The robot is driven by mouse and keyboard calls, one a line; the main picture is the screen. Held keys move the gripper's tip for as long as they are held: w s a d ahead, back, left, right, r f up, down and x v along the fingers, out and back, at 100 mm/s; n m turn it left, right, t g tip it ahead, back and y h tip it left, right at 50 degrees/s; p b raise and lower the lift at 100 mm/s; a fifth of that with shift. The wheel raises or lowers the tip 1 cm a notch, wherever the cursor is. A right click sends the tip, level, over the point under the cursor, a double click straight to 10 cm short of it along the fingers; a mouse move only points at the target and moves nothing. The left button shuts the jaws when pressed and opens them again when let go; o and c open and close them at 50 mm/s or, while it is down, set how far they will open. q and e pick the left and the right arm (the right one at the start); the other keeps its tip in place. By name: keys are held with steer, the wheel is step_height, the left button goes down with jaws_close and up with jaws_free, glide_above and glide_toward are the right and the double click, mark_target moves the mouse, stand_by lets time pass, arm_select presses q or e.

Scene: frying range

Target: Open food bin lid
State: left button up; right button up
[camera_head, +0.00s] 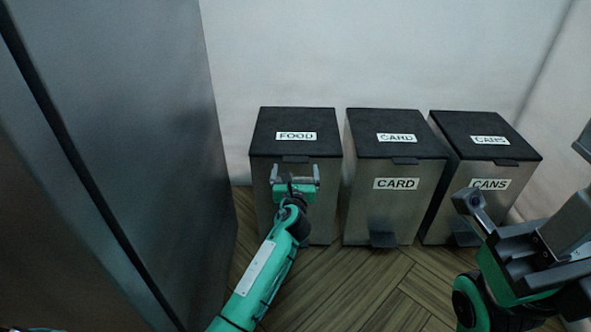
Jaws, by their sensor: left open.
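The food bin (262,190) stands at the left of a row of bins, a steel box with a black lid (296,122) labelled FOOD. The lid lies flat and shut, with a small dark tab (295,159) at its front edge. My left gripper (295,172) is in front of the bin, just below the tab, with its fingers spread apart and nothing seen between them. I cannot tell whether it touches the bin. My left arm hides much of the bin's front. My right arm shows at the lower right; its fingertips are not clear.
A CARD bin (396,205) and a CANS bin (478,172) stand to the right, lids shut. Each has a pedal low in front. A tall metal cabinet (150,130) rises close on the left. A white wall is behind. Wooden floor (380,285) is free in front.

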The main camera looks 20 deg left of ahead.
mark_target(296, 163)
arm_select(q)
steer(key=shift+b+x, duration=0.65)
steer(key=shift+x, duration=1.35)
steer(key=c, duration=1.4)
